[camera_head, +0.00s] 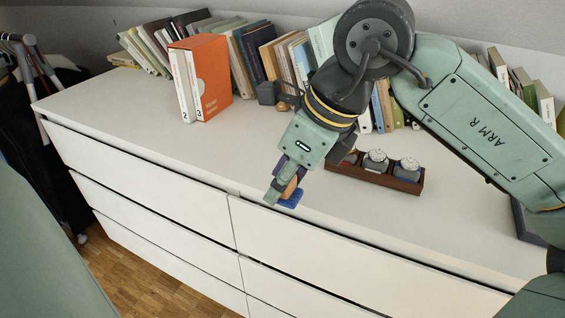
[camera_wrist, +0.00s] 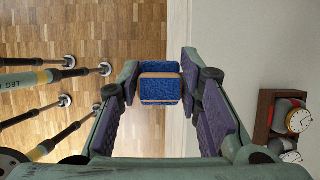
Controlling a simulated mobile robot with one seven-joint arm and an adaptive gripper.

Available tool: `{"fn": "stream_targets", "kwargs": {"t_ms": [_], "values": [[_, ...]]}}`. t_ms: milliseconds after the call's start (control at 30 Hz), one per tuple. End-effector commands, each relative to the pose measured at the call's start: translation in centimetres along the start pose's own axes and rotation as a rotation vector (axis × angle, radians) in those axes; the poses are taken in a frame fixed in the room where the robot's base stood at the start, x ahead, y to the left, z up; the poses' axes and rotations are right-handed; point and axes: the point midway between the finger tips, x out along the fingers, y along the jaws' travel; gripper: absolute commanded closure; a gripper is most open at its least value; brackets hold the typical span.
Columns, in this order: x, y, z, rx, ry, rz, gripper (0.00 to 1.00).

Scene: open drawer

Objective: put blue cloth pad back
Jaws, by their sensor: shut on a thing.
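The blue cloth pad (camera_head: 291,199) is at my fingertips in the head view, with a tan part above its blue face. In the wrist view the blue pad (camera_wrist: 160,89) sits between the two purple-lined fingers, with tan bands across it. My gripper (camera_head: 283,191) is shut on it, and the fingers also show in the wrist view (camera_wrist: 160,82). The gripper tilts down to the left, near the front edge of the white dresser top (camera_head: 200,158). I cannot tell whether the pad touches the top.
A brown wooden tray (camera_head: 375,176) with several round-dialled items stands right of the gripper. An orange box (camera_head: 211,78) with white volumes and rows of books are at the back. The dresser drawers (camera_head: 140,178) look shut. The top's left part is clear.

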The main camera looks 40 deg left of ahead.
Motion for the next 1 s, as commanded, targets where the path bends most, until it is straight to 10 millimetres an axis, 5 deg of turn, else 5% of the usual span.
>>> {"fn": "stream_targets", "kwargs": {"t_ms": [500, 767, 1000], "values": [[3.5, -10.8, 5.3, 0.003, 0.001, 0.002, 0.94], [4.1, -12.6, 6.0, 0.003, 0.001, 0.001, 0.94], [7.2, -12.7, 4.7, 0.003, 0.001, 0.001, 0.94]]}}
